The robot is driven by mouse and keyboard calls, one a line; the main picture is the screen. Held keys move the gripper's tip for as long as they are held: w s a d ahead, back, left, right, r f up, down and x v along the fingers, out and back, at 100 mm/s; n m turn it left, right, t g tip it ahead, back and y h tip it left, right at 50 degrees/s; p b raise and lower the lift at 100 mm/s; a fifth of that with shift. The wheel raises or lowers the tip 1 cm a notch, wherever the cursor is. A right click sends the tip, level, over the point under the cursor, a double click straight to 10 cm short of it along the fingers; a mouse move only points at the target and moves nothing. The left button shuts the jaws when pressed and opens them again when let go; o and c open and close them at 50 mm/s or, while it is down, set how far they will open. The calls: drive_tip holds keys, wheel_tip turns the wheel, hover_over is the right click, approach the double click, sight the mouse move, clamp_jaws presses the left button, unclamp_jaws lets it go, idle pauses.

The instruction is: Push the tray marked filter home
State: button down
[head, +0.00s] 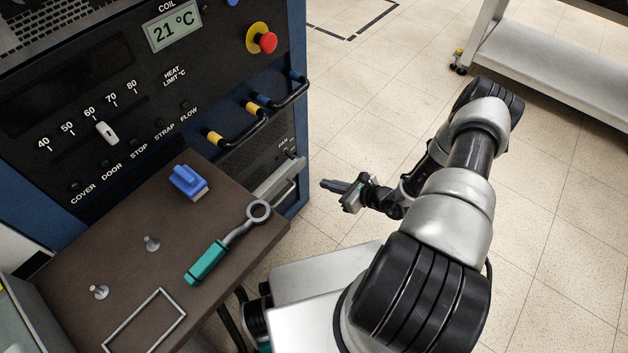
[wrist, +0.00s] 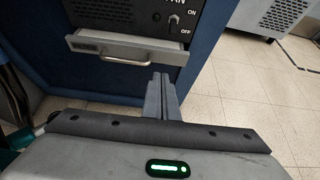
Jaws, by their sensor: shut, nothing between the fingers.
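The tray (head: 279,181) is a light grey drawer low in the blue and black cabinet; in the head view it sticks out of the front. My gripper (head: 324,184) is shut and empty, to the right of the tray in the head view, with a gap of floor between. In the wrist view my gripper's fingertips (wrist: 160,78) appear just below and right of the handle's right end.
A brown shelf (head: 235,250) holds a teal-handled wrench (head: 209,260), a blue block (head: 187,180) and pegs. A red stop button (head: 267,42) is higher up. Open floor lies right of the cabinet.

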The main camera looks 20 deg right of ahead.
drive_tip(key=s+a+f+t+y+p, duration=0.1)
drive_tip(key=s+a+f+t, duration=0.15)
drive_tip(key=a, duration=0.55)
drive_tip(key=b, duration=0.2)
approach(274, 186)
drive_tip(key=shift+g, duration=0.45)
drive_tip(key=x, duration=0.4)
drive_tip(key=shift+w+f, duration=0.15)
drive_tip(key=shift+f, duration=0.1)
drive_tip(key=shift+w+a+f, duration=0.1)
drive_tip(key=shift+w+a, duration=0.2)
drive_tip(key=shift+w, duration=0.15)
drive_tip(key=shift+w+a, duration=0.75)
drive_tip(key=shift+w, duration=0.3)
drive_tip(key=shift+d, duration=0.15)
